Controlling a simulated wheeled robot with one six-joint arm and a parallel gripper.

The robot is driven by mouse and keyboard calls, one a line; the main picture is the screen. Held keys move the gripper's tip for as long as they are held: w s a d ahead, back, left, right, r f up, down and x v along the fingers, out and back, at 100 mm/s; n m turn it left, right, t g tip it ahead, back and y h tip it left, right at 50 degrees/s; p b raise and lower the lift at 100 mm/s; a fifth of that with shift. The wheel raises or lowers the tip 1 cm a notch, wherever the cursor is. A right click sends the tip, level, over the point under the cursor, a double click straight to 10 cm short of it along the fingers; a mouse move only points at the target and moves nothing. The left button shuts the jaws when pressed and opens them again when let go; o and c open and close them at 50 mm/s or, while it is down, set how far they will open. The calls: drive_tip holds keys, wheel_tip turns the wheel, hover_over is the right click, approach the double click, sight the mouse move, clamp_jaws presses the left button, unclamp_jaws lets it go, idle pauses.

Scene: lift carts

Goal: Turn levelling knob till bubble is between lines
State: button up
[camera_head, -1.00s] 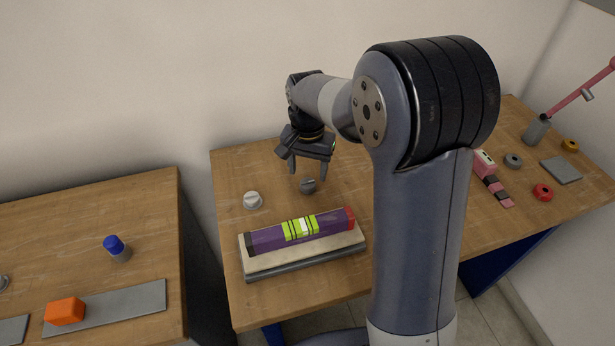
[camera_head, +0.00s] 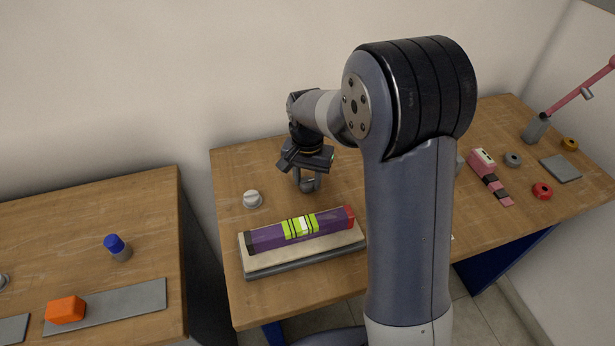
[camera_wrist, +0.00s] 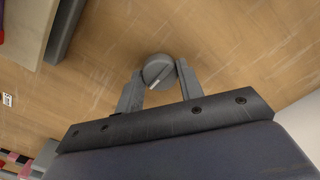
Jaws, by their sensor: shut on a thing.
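A dark grey knob (camera_head: 307,185) stands on the right-hand table behind the level. It also shows in the wrist view (camera_wrist: 157,68), with a pale line across its top. My gripper (camera_head: 306,183) points down with its two fingers around this knob, shut on it; the fingers also show in the wrist view (camera_wrist: 158,80). The purple spirit level (camera_head: 268,238) has a red end and lies on a pale board (camera_head: 300,256). Its yellow-green vial (camera_head: 288,230) has black lines and a whitish patch, seemingly the bubble, around the middle. Its exact place between the lines is too small to tell.
A light grey knob (camera_head: 252,199) stands left of my gripper. A pink tool (camera_head: 482,161), a red ring (camera_head: 542,191) and a grey plate (camera_head: 561,169) lie far right. The left table holds an orange block (camera_head: 65,310) and a blue-capped item (camera_head: 115,245).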

sight(308, 181)
drive_tip(key=c, duration=0.3)
drive_tip(key=n, duration=0.5)
idle(0.4)
drive_tip(key=o, duration=1)
wheel_tip(308, 181, up, 11)
drive_tip(key=shift+f, duration=0.1)
drive_tip(key=shift+f, duration=0.1)
